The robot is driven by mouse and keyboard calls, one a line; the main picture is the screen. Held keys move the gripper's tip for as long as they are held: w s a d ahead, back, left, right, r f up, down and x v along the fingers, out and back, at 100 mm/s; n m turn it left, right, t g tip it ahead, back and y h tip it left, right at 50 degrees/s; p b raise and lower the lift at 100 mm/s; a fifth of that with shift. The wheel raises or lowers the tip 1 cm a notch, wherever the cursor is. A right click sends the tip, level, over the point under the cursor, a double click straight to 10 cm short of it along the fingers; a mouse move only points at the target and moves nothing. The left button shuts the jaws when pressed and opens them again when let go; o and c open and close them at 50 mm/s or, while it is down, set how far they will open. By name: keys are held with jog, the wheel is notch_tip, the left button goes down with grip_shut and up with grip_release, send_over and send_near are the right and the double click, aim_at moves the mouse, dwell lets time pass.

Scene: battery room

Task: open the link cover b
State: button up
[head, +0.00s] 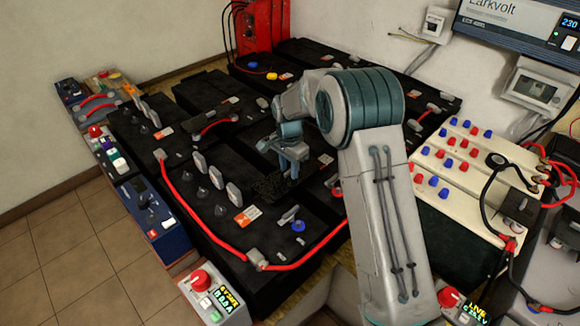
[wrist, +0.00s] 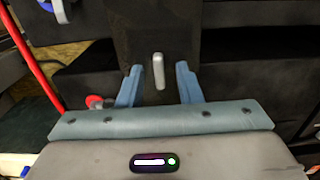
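My gripper (head: 290,168) is low over the black battery blocks in the middle of the head view, pointing down. In the wrist view its two blue fingers (wrist: 159,88) stand apart. A small grey upright handle (wrist: 158,70) shows between and just beyond them, with a visible gap on each side. The handle sits on a dark panel (wrist: 215,55), which may be the link cover b; I read no letter on it. In the head view my gripper and arm hide the handle. A dark textured patch (head: 268,187) shows beside the fingertips.
Black batteries with grey tabs (head: 199,162) and terminals fill the bench around my gripper. A red cable (head: 190,213) runs along the left and front edge. A control box with a red knob (head: 200,280) stands in front. A cream terminal board (head: 470,160) stands right of my arm.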

aim_at(289, 171)
notch_tip(289, 171, up, 14)
dwell(0.4)
dwell(0.3)
jog(key=s+d+r+n+t+p, duration=0.1)
jog(key=s+d+r+n, duration=0.1)
jog(key=s+d+r, duration=0.4)
jog(key=s+d+r+n+p, duration=0.1)
jog(key=s+d+r+n, duration=0.15)
jog(key=s+d, duration=0.45)
jog(key=s+d+n+t+p, duration=0.1)
jog(key=s+d+n, duration=0.1)
jog(key=s, duration=0.7)
jog(key=s+d+f+n+p, duration=0.1)
jog(key=s+d, duration=0.3)
jog(key=s, duration=0.5)
jog(key=shift+d+n+t, duration=0.15)
jog(key=shift+n+t, duration=0.2)
jog(key=shift+t, duration=0.05)
